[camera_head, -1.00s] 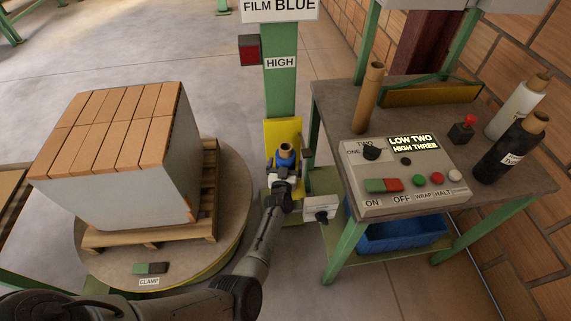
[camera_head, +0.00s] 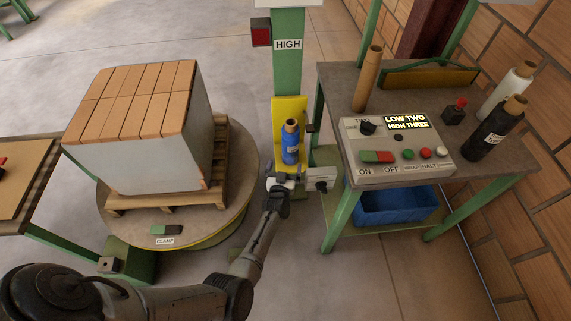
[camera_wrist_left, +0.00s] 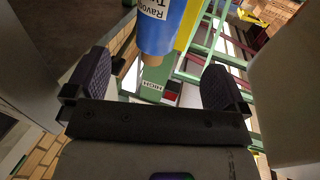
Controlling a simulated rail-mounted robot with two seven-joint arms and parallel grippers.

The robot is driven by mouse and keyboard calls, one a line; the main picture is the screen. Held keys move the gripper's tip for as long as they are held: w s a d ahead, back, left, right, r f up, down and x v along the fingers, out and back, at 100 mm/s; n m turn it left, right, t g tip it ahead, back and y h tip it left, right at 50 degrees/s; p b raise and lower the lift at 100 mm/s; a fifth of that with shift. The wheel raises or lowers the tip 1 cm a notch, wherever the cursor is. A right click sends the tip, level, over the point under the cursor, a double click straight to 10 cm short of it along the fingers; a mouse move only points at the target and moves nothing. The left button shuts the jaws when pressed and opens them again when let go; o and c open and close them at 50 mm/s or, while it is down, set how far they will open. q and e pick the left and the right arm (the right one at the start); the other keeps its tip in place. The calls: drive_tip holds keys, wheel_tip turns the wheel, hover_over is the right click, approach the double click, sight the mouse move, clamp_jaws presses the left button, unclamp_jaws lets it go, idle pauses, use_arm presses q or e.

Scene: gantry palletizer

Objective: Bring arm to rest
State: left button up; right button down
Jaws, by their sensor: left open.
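My left arm (camera_head: 256,248) reaches in from the bottom left of the head view. Its left gripper (camera_head: 284,181) is just below and in front of a blue film roll (camera_head: 290,144), which stands upright at the yellow carriage (camera_head: 305,112) on the green mast (camera_head: 288,72). In the left wrist view the gripper (camera_wrist_left: 158,78) has its two dark fingers wide apart with nothing between them. My right gripper is out of view.
A pallet stack (camera_head: 142,130) stands on a round turntable (camera_head: 238,190) at left. At right a bench (camera_head: 334,90) carries a control panel (camera_head: 400,150), a cardboard tube (camera_head: 367,80), and white and black rolls (camera_head: 495,128). A blue bin (camera_head: 395,207) sits below. Floor at lower middle is clear.

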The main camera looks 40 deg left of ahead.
use_arm(q)
drive_tip(key=shift+r, duration=0.1)
idle(0.3)
drive_tip(key=s+d+r+m+g+h+p, duration=0.35)
drive_tip(key=s+d+r, duration=0.2)
drive_tip(key=s, duration=0.65)
drive_tip(key=s+d+r+m+g+h+p, duration=0.25)
drive_tip(key=s+d+r+g+p, duration=0.35)
drive_tip(key=s, duration=0.7)
drive_tip(key=s+d+r+m+g+h+p, duration=0.1)
drive_tip(key=s+d+r+m+g+h, duration=0.2)
drive_tip(key=s+r, duration=0.65)
drive_tip(key=w+r+p+v, duration=0.1)
drive_tip(key=w+p+v, duration=0.2)
drive_tip(key=p+v, duration=1.3)
drive_tip(key=w+p+v, duration=0.3)
drive_tip(key=p+v, duration=1.3)
drive_tip(key=p, duration=0.4)
drive_tip(key=shift+d+r+n+p, duration=0.35)
drive_tip(key=shift+d+r+n, duration=0.1)
drive_tip(key=shift+r, duration=0.35)
